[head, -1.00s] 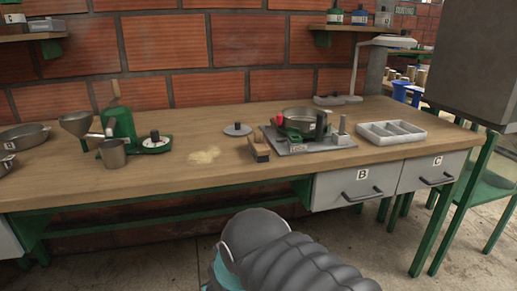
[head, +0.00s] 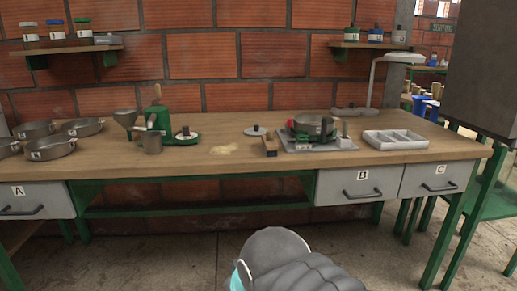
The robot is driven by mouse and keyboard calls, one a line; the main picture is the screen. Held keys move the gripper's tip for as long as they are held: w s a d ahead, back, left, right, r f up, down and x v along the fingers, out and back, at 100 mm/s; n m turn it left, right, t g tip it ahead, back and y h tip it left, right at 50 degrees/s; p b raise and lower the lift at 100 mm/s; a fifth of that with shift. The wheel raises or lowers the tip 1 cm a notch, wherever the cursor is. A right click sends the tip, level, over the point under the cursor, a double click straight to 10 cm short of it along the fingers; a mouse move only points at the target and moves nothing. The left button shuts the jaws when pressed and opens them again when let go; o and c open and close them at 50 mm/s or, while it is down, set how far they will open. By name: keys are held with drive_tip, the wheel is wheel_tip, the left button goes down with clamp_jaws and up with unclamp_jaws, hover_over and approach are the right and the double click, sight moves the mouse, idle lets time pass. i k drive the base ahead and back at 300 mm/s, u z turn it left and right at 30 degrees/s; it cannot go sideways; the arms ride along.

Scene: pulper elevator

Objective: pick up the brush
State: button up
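The brush (head: 270,146) lies on the wooden workbench (head: 224,166), just left of the grey plate with a round pan. It looks like a small wooden block with a dark underside. A patch of pale powder (head: 224,149) lies on the bench to its left. My gripper is not in view. Only a grey ribbed part of my arm shows at the bottom centre, in front of the bench and well short of the brush.
A green-based grinder (head: 157,122) and metal pans (head: 50,148) stand at left. A white divided tray (head: 394,139) and a lamp (head: 374,82) are at right. Drawers A, B and C are shut. A large grey box (head: 478,65) blocks the upper right.

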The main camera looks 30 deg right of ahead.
sight(270, 148)
drive_tip(key=u, duration=0.5)
drive_tip(key=i, duration=0.75)
drive_tip(key=z, duration=1.2)
